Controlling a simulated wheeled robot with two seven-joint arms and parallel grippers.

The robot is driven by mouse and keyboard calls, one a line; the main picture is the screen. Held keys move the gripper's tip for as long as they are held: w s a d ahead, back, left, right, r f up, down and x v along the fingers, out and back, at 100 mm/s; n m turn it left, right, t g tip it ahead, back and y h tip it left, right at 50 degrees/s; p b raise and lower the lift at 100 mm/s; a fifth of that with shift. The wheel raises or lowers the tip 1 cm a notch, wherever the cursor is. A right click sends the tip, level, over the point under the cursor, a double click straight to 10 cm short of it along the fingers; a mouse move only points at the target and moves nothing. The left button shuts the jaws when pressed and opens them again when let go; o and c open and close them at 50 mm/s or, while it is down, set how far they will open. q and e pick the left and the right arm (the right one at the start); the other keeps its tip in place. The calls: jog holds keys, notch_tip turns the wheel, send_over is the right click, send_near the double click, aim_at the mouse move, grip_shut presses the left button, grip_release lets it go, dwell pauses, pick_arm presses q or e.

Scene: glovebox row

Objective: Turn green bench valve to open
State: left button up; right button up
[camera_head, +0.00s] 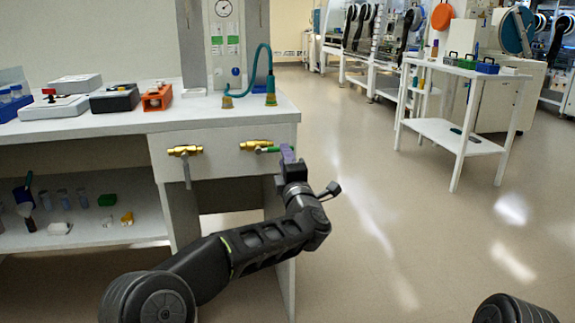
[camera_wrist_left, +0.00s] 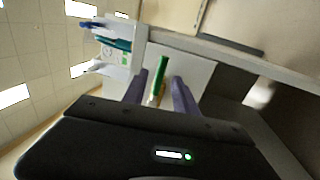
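The green bench valve is a brass body (camera_head: 255,145) on the front panel of the bench at its right end. Its green handle (camera_head: 270,149) points right, toward my left gripper. My left gripper (camera_head: 287,153) is at the handle's end. In the left wrist view, the green handle (camera_wrist_left: 161,68) shows between the two purple fingers of the left gripper (camera_wrist_left: 160,92). The fingers are apart, with visible gaps on both sides of the handle. Part of the brass shows below the green. My right gripper is out of view.
A second brass valve (camera_head: 185,150) with a grey handle hanging down is to the left on the same panel. The bench top (camera_head: 190,115) holds boxes, an orange device (camera_head: 157,97) and a teal hose (camera_head: 268,68). Open floor (camera_head: 400,240) lies to the right, before a white cart (camera_head: 470,148).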

pick_arm(q)
jog(key=v, duration=0.3)
dwell(0.6)
